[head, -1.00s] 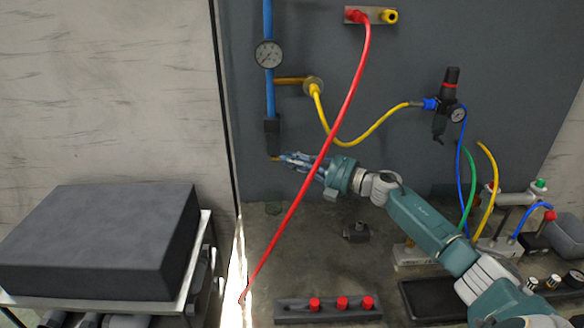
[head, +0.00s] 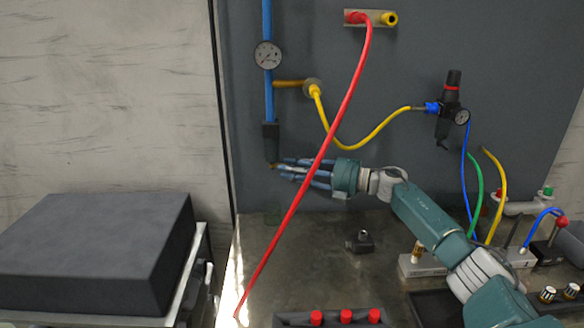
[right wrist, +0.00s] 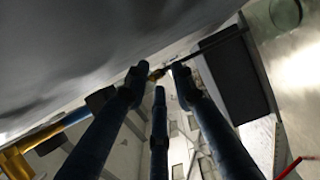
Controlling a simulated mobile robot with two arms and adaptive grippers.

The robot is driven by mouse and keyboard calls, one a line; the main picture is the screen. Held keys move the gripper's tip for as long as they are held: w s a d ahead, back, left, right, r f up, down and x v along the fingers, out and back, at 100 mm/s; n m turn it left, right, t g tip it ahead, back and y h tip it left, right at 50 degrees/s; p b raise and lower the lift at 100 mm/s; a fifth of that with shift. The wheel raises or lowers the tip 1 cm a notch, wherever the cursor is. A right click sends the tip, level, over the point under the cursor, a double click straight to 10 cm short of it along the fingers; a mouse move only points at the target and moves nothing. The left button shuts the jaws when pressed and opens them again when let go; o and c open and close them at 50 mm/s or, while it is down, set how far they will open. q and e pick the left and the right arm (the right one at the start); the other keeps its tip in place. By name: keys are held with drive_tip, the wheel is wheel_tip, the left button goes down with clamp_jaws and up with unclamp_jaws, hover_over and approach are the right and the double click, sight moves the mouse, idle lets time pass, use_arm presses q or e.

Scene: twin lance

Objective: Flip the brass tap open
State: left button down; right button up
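The tap's lever is too small to make out. My left gripper is not in view.
A red hose (head: 345,105) hangs diagonally across the view, in front of my right fingers. A gauge (head: 268,55) and a yellow hose (head: 372,130) are on the wall. A black block (head: 95,250) sits on a cart at left. A small grey fitting (head: 360,241) stands on the bench (head: 300,255).

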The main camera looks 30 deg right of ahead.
drive_tip(key=shift+d+r, duration=0.15)
drive_tip(key=v, duration=1.2)
drive_tip(key=shift+w, duration=0.1)
